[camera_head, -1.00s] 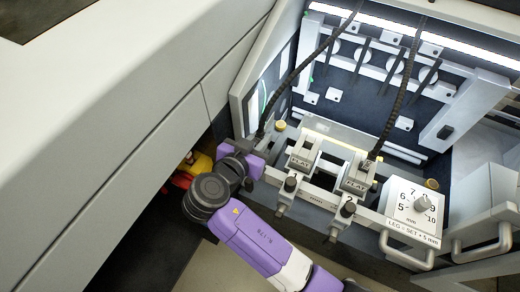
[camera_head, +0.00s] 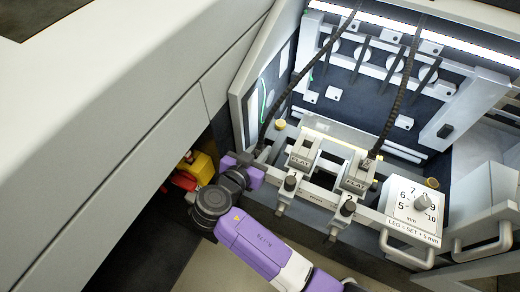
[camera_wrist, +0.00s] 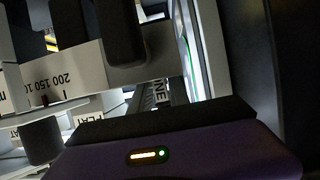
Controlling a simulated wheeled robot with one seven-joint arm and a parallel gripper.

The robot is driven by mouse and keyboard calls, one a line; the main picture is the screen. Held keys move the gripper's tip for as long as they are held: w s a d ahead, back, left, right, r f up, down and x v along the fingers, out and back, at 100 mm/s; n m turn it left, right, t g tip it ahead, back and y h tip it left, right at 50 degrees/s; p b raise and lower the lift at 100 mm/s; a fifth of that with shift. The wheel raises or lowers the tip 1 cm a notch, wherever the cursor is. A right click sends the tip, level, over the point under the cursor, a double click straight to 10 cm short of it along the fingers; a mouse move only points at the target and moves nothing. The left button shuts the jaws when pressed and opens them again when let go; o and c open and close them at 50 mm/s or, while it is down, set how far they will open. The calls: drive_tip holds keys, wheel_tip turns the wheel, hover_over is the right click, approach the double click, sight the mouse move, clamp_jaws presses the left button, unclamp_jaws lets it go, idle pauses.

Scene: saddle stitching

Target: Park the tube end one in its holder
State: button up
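Two black ribbed tubes hang from the top in the head view. The left tube (camera_head: 291,88) curves down to my gripper (camera_head: 259,160), beside the left end of the grey clamp rail. Its end sits at the fingers, which appear shut on it; the grip itself is hidden. The right tube (camera_head: 396,100) runs down to the right-hand grey block marked FLAT (camera_head: 357,178). In the wrist view, the purple gripper housing (camera_wrist: 170,155) fills the bottom, and the fingertips cannot be made out. I cannot tell which part is the holder.
Another grey block (camera_head: 302,153) and black knobs (camera_head: 290,183) line the rail. A dial panel (camera_head: 414,208) stands at right. A large beige cover (camera_head: 130,90) closes off the left. Yellow and red parts (camera_head: 203,167) lie in the gap beside my wrist.

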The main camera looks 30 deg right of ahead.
drive_tip(key=shift+o, duration=1.3)
drive_tip(key=shift+r, duration=0.15)
drive_tip(key=shift+r, duration=0.15)
drive_tip(key=b+v, duration=0.1)
drive_tip(key=v, duration=1.1)
